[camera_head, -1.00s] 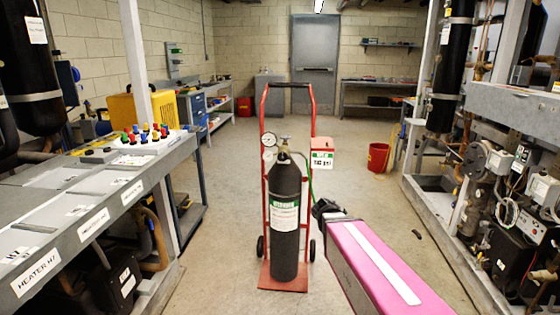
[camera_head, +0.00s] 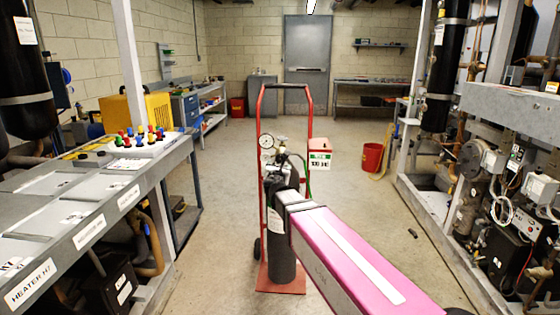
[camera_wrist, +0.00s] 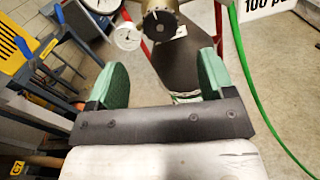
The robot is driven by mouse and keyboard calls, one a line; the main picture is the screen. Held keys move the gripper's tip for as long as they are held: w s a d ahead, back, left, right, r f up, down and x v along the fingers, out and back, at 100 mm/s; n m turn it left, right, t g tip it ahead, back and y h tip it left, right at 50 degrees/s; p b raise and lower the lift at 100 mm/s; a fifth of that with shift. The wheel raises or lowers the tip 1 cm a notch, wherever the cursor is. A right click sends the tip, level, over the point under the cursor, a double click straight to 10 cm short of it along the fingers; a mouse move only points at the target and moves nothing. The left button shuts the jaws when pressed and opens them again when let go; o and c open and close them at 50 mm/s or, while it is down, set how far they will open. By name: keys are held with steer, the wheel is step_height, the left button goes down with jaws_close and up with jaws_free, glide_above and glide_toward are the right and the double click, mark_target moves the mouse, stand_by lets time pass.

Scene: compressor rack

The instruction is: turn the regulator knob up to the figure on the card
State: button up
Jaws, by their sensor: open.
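The regulator is on top of a black gas cylinder (camera_head: 283,270). In the wrist view its round dark knob (camera_wrist: 160,25) faces me on a brass-coloured body at the top edge. A white dial gauge (camera_wrist: 127,36) sits left of the knob; it also shows in the head view (camera_head: 267,141). Its reading is too small to tell. The card (camera_wrist: 268,5) shows "100 p" before the picture edge cuts it off; it hangs on a red box in the head view (camera_head: 320,160). My gripper (camera_wrist: 160,72) is open and empty, its green-padded fingers below and apart from the knob.
The cylinder stands on a red hand truck (camera_head: 260,200). A green hose (camera_wrist: 238,70) runs down right of my gripper. A bench with coloured knobs (camera_head: 140,137) lies left, and a machinery rack (camera_head: 500,95) right. A red bucket (camera_head: 373,157) stands behind.

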mark_target(280, 160)
steer(key=w, duration=0.9)
steer(key=shift+w+d, duration=0.1)
steer(key=shift+d, duration=0.1)
steer(key=c, duration=0.9)
